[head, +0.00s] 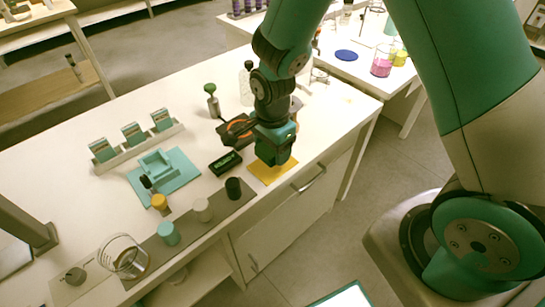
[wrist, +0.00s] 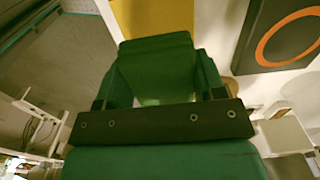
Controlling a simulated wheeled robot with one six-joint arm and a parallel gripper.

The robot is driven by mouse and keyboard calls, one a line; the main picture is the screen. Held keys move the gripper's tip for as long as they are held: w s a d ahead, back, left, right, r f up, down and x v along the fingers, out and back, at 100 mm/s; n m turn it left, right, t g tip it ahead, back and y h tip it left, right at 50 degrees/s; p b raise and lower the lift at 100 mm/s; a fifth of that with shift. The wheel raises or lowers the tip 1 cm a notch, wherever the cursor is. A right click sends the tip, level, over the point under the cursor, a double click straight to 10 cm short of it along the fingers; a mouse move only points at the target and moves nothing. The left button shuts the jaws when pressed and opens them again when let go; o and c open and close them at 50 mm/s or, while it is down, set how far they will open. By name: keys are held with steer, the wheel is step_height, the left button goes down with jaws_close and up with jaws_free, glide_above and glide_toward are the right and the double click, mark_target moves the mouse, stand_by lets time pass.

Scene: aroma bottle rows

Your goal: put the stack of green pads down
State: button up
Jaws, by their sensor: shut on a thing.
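My gripper (head: 272,158) is low over the front edge of the white table, above a yellow mat (head: 267,179). In the wrist view the stack of green pads (wrist: 156,62) is held between the two fingers. The yellow mat (wrist: 150,17) shows just beyond the stack there. The stack's underside is hidden, so I cannot tell whether it touches the mat. In the head view the stack is hard to tell apart from my green gripper.
A black plate with an orange ring (head: 236,131) and a small black box (head: 225,163) are close left of my gripper. A dark cup (head: 233,188) and other small containers line the front strip. A teal tray (head: 164,177) is farther left. A drawer handle (head: 309,180) projects below the edge.

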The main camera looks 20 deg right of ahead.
mark_target(272, 157)
steer(key=shift+f, duration=1.7)
steer(key=shift+f, duration=0.15)
steer(key=o, duration=1.1)
steer(key=shift+c, duration=0.2)
